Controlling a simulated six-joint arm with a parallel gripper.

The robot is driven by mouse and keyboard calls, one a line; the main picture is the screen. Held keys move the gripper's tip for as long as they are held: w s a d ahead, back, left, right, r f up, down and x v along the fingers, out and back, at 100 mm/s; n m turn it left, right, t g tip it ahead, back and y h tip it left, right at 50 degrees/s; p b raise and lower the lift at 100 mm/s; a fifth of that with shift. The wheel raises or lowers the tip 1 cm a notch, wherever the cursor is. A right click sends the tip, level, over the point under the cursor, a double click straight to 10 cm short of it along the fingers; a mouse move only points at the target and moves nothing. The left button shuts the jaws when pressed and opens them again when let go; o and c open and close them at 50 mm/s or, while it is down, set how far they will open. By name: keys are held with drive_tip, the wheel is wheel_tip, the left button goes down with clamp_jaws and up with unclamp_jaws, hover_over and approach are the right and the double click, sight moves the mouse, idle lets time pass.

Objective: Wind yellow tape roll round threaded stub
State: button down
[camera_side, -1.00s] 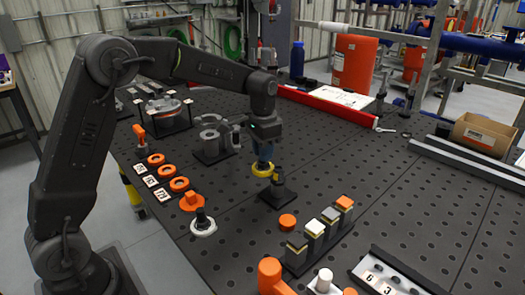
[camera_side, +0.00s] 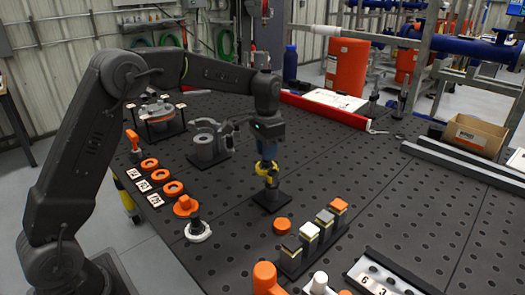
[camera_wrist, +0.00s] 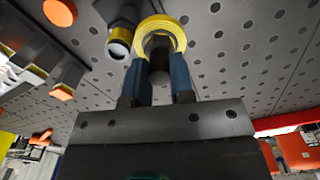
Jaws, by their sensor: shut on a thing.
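The yellow tape roll (camera_side: 266,169) is in my gripper (camera_side: 267,160), tilted and held above the table. In the wrist view the roll (camera_wrist: 178,36) is a yellow ring at the tips of the two blue fingers of my gripper (camera_wrist: 159,62). The threaded stub (camera_side: 271,183) stands upright on a dark square base (camera_side: 272,201) just below and beside the roll. In the wrist view the stub (camera_wrist: 121,38) shows a pale round end left of the roll, with yellow beside it. Whether roll and stub touch I cannot tell.
A rack of small blocks (camera_side: 293,263) and an orange disc (camera_side: 282,225) stand in front of the stub. Orange rings (camera_side: 150,164) and a white-collared fitting (camera_side: 197,230) lie to the left. A grey clamp-like fixture (camera_side: 207,145) stands behind. The perforated table right is mostly clear.

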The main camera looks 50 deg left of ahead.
drive_tip(key=shift+w+d, duration=0.15)
drive_tip(key=shift+w, duration=0.1)
drive_tip(key=shift+w+d, duration=0.5)
drive_tip(key=shift+w, duration=0.1)
drive_tip(key=shift+w+d, duration=0.1)
drive_tip(key=shift+w+d, duration=0.35)
drive_tip(key=shift+d, duration=0.4)
drive_tip(key=shift+d, duration=0.1)
drive_tip(key=shift+s+d, duration=0.15)
drive_tip(key=shift+d, duration=1.5)
drive_tip(key=shift+d, duration=0.1)
